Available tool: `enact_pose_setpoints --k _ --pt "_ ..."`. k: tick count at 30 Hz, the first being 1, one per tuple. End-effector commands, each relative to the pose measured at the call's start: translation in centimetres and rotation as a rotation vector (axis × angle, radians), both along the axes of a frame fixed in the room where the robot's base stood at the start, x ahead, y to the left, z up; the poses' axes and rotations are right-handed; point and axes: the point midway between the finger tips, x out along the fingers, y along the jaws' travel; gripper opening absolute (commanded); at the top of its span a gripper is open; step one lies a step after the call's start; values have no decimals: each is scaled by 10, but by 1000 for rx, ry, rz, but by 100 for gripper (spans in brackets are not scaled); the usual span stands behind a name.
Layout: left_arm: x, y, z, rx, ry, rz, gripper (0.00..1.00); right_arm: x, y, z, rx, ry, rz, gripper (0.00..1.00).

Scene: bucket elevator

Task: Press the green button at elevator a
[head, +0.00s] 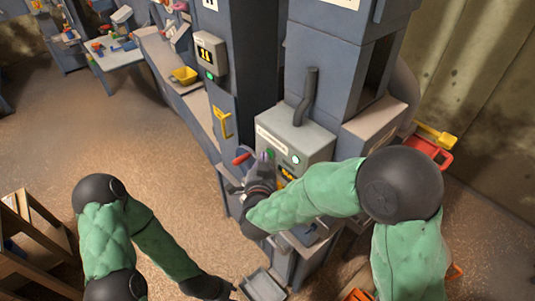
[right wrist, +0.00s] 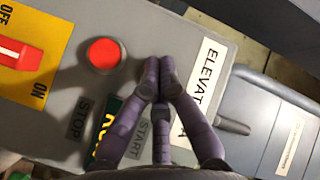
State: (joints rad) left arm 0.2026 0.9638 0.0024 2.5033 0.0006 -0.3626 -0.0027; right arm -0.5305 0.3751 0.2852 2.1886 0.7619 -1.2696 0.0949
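My left gripper (head: 238,291) is at the bottom edge, barely visible.
A red switch on a yellow OFF/ON plate (right wrist: 22,52) lies beside the red button. Another box with a green light (head: 210,54) is on the column behind. A wooden shelf (head: 35,245) stands at lower left, and a grey bin (head: 262,286) below. Floor at left is open.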

Motion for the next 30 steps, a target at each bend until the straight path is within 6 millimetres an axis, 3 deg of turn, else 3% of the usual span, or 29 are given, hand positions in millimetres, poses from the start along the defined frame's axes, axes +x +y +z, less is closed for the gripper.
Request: enact_pose_setpoints --k 23,30 --pt "0 0 -1 0 0 0 40 -10 14 1 1 -1 -1 0" --pt "0 0 -2 0 0 0 40 -20 29 1 0 -2 2 0"
